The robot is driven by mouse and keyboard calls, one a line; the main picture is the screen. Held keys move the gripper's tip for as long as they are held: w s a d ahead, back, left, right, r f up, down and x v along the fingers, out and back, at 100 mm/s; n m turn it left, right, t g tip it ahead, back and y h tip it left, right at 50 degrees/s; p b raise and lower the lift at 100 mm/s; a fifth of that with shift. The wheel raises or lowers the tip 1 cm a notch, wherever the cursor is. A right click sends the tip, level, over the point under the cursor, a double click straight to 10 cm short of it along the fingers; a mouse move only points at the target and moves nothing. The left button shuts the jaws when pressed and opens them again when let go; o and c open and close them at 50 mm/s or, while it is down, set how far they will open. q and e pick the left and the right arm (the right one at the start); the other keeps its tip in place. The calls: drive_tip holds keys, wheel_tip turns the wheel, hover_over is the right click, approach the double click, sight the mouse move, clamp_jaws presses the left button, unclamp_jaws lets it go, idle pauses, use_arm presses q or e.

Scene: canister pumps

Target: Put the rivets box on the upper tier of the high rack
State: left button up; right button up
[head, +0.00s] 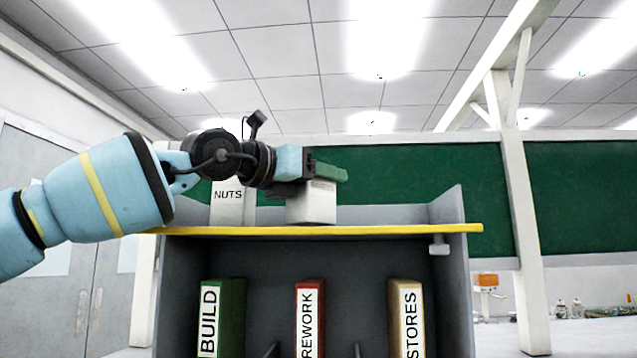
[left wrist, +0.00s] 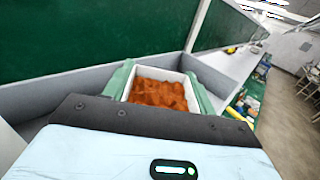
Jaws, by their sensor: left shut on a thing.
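My left gripper (head: 328,172) is shut on a white open box (head: 313,204), taken as the rivets box; no label on it is readable. In the left wrist view the box (left wrist: 191,97) sits between green fingers and holds orange-brown pieces. The box is over the front of the upper tier of the grey high rack (head: 452,206), just behind its yellow front edge (head: 400,229). I cannot tell whether its underside touches the tier. My right gripper is not in view.
A white NUTS box (head: 231,207) stands on the upper tier, left of the held box. The tier looks clear to the right up to the side wall. Below stand BUILD (head: 222,318), REWORK (head: 310,317) and STORES (head: 407,318) binders. A green board (head: 415,180) is behind.

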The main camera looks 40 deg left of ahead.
use_arm(q)
drive_tip(key=shift+s+f, duration=0.1)
drive_tip(key=shift+f, duration=0.15)
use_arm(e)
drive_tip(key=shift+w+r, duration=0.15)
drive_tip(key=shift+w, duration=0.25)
use_arm(q)
drive_tip(key=shift+f, duration=0.25)
drive_tip(key=o, duration=1.3)
drive_tip(key=shift+c, duration=0.2)
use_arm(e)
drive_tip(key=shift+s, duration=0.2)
use_arm(q)
drive_tip(key=shift+r, duration=0.15)
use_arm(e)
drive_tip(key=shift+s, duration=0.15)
